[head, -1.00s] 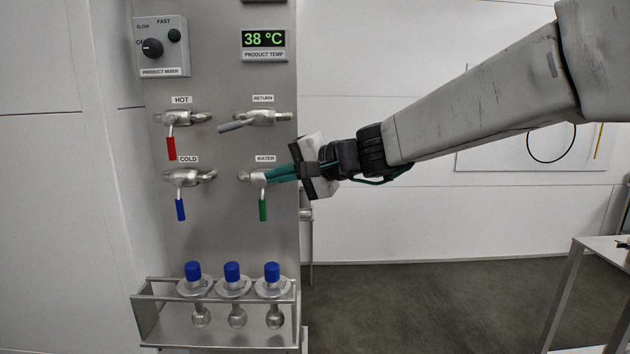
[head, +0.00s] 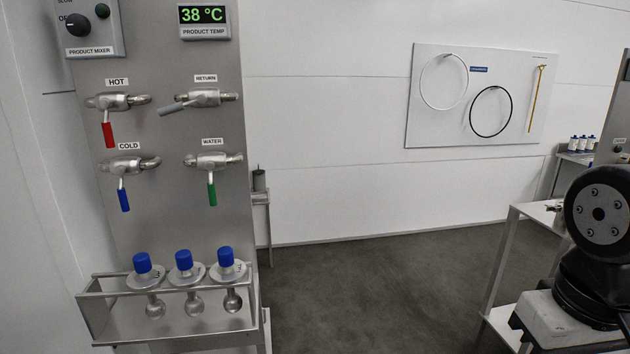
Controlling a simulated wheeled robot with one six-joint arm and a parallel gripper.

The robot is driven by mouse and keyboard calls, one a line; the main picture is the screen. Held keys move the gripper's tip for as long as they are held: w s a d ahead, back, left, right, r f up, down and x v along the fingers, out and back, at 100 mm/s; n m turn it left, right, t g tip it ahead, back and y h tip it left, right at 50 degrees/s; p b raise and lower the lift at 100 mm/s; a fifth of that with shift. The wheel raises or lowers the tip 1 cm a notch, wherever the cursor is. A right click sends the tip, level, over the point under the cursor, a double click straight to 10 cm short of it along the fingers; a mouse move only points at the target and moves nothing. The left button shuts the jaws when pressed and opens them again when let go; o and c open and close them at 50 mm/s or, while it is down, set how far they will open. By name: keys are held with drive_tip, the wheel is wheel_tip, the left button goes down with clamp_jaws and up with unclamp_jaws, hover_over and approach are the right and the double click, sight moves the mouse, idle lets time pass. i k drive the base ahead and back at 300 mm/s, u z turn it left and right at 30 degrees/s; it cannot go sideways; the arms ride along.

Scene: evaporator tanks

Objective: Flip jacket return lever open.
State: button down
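The jacket return valve (head: 205,97) is on the grey panel under the RETURN label, at the upper right of the valve group. Its grey lever (head: 173,108) points left and slightly down, nearly in line with the pipe. The other valves stand beside and below it: hot with a red lever (head: 108,135), cold with a blue lever (head: 124,200), water with a green lever (head: 212,195). These three levers hang down. My gripper is out of view; only a part of my arm shows at the right edge, well away from the panel.
A metal rack with blue-capped flasks (head: 184,260) juts out below the valves. The temperature display (head: 203,15) reads 38 °C. A table (head: 512,225) stands at the right, and a wall board with hoops (head: 420,130) hangs behind. The floor between panel and table is clear.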

sight(201, 98)
drive_tip(key=z, duration=0.05)
drive_tip(key=k, duration=1.15)
drive_tip(key=u, duration=0.8)
drive_tip(key=i, duration=1.4)
drive_tip(key=z, duration=0.35)
